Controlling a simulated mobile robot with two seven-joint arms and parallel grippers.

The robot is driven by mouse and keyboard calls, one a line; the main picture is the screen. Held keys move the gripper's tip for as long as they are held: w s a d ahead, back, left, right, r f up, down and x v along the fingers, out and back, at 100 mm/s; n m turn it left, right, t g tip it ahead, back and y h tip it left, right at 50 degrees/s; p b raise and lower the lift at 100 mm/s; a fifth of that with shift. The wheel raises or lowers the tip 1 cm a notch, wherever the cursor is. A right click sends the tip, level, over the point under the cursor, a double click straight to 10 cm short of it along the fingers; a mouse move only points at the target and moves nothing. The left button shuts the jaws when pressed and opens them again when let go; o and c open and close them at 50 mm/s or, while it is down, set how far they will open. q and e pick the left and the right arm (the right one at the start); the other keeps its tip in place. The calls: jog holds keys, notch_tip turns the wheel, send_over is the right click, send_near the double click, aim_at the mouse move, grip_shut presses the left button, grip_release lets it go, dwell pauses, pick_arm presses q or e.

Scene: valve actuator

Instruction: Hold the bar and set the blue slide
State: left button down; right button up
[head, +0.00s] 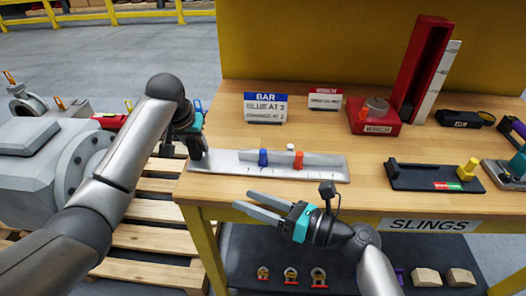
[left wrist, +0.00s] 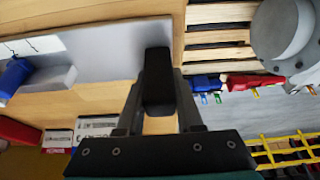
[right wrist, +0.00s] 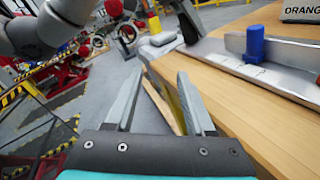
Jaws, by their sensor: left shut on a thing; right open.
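The bar (head: 325,172) is a flat grey plate with tick marks and a raised rail, lying along the bench's near left edge. The blue slide (head: 263,157) sits on the rail, left of an orange slide (head: 298,161); the blue slide also shows in the right wrist view (right wrist: 255,44). My left gripper (head: 198,152) is shut on the black handle (left wrist: 158,75) at the bar's left end. My right gripper (head: 243,199) is open and empty, in front of the bench edge and below the bar. Which tick the blue slide is at is too small to read.
A sign (head: 266,107) behind the bar reads "BAR, BLUE AT 3"; its lower line looks like orange at 2. A red block (head: 374,122), a tall red holder (head: 418,70) and a black fixture (head: 425,178) stand to the right. Pallets (head: 150,240) lie at left.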

aim_at(265, 155)
jog(key=w+d+t+h, duration=0.1)
jog(key=d+t, duration=0.1)
jog(key=d, duration=0.1)
jog(key=w+d+t+h, duration=0.1)
jog(key=w+d+t, duration=0.1)
jog(key=d, duration=0.1)
jog(key=w+d+r+t+h, duration=0.1)
jog(key=w+d+t, duration=0.1)
jog(key=d, duration=0.1)
jog(key=shift+w+h, duration=0.15)
jog(key=shift+h, duration=0.15)
jog(key=x, duration=1.2)
jog(key=shift+d, duration=0.15)
jog(key=shift+c, duration=0.3)
grip_shut()
